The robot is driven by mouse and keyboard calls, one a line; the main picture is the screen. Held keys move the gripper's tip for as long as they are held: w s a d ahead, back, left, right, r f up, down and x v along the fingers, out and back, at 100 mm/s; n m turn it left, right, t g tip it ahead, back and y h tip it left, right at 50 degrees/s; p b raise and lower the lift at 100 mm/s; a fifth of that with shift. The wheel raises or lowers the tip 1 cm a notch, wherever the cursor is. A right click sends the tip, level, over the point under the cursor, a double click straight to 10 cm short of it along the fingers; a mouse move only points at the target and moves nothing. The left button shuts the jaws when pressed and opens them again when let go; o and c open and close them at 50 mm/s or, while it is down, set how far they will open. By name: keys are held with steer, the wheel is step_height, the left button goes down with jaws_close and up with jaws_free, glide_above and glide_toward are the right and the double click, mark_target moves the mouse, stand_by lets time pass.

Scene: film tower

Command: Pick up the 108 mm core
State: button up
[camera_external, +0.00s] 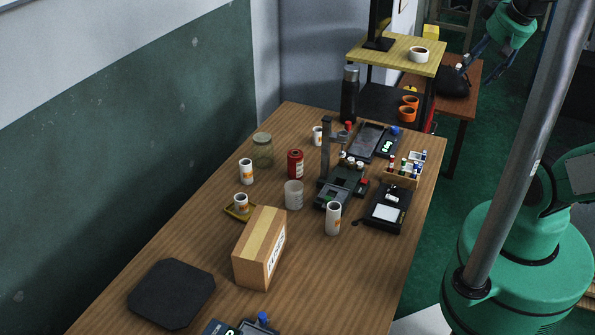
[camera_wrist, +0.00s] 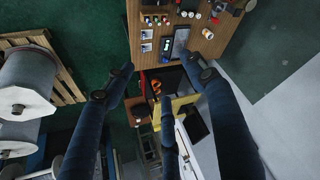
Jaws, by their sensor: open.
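Several white cores with orange print stand on the wooden table: a tall core (camera_external: 333,219) at the front right, another core (camera_external: 246,171) at the left, a short core (camera_external: 241,202) on a yellow tray (camera_external: 236,213), and a small core (camera_external: 318,136) farther back. Their lengths are not readable, so I cannot tell which is the 108 mm one. In the wrist view, a white core (camera_wrist: 208,33) shows near the table's edge. My gripper (camera_wrist: 163,66) is open and empty. In the external view it hangs at the upper right, away from the cores, partly cut by the frame.
A cardboard box (camera_external: 259,250) stands near the front cores. A red can (camera_external: 295,164), a glass jar (camera_external: 262,150), a clear cup (camera_external: 293,195) and a black device (camera_external: 387,207) crowd the table (camera_external: 345,280). A tall black flask (camera_external: 349,95) stands at the back. The front right tabletop is mostly clear.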

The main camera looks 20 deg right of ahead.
steer(key=shift+w+a, duration=0.1)
steer(key=w+a+f+g, duration=0.1)
steer(key=w+a+f, duration=0.4)
steer(key=w+a, duration=0.2)
steer(key=n+g+b, duration=0.1)
steer(key=n+g, duration=0.1)
steer(key=g, duration=0.3)
glide_toward(333, 219)
steer(key=w+d, duration=0.1)
steer(key=shift+w+r, duration=0.1)
steer(key=shift+r, duration=0.4)
steer(key=shift+f+b, duration=0.95)
steer(key=shift+f, duration=3.35)
